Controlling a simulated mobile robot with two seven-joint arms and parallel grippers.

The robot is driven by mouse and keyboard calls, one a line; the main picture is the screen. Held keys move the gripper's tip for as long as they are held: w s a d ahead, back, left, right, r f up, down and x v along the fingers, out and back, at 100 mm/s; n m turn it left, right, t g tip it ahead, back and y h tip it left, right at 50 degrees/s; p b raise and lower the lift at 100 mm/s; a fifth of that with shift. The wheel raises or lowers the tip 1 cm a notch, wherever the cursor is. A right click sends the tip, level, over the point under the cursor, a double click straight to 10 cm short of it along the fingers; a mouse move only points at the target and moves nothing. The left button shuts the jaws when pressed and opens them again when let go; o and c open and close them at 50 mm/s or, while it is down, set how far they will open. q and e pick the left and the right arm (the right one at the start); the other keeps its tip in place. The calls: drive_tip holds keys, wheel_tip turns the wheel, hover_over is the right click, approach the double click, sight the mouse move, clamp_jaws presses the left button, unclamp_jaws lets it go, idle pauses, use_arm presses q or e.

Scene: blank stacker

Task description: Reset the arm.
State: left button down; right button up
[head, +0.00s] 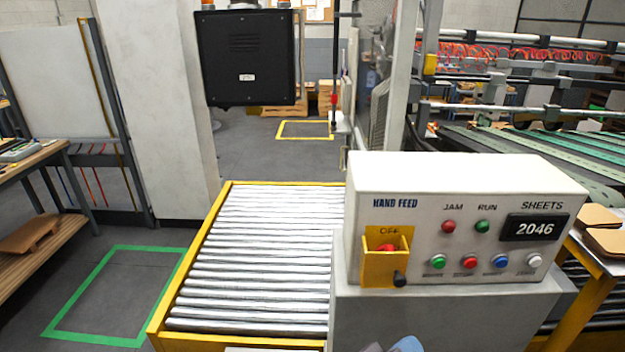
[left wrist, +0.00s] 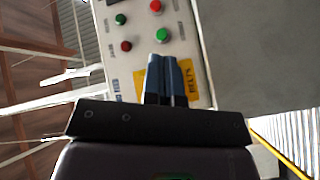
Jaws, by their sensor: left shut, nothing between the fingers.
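My left gripper (head: 405,344) shows only as small blue and grey parts at the bottom edge of the head view, below the control box (head: 455,170). In the left wrist view its two blue fingers (left wrist: 167,78) are together, with nothing between them. They point toward the button panel (left wrist: 143,12), overlapping a yellow label there. I cannot tell whether they touch the panel. My right gripper is in neither view.
The box front has a yellow switch guard (head: 386,268), several coloured buttons and a counter (head: 534,228) reading 2046. A roller conveyor (head: 260,255) with yellow rails is to its left. Green floor tape (head: 95,272) outlines clear floor. A black box (head: 248,58) hangs above.

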use_arm(q)
drive_tip(key=w+a+f+m+t+y, duration=0.15)
drive_tip(key=a+f+y, duration=0.3)
drive_tip(key=a, duration=0.65)
drive_tip(key=w+a+f+m+t+y, duration=0.1)
drive_tip(key=w+a+f+m+y, duration=0.3)
drive_tip(key=a, duration=0.8)
drive_tip(key=s+a+f+y, duration=0.2)
drive_tip(key=s+a+f, duration=0.2)
drive_tip(key=a, duration=0.3)
drive_tip(key=s+a+f+n+g+y+b, duration=0.1)
drive_tip(key=s+a+f, duration=0.2)
drive_tip(key=s+a, duration=0.2)
drive_tip(key=s+a+f+n+g+y+b, duration=0.1)
drive_tip(key=s+a+f, duration=0.3)
drive_tip(key=a, duration=0.5)
drive_tip(key=shift+s+f+y, duration=0.3)
drive_tip(key=shift+s+y, duration=0.5)
drive_tip(key=shift+y, duration=0.05)
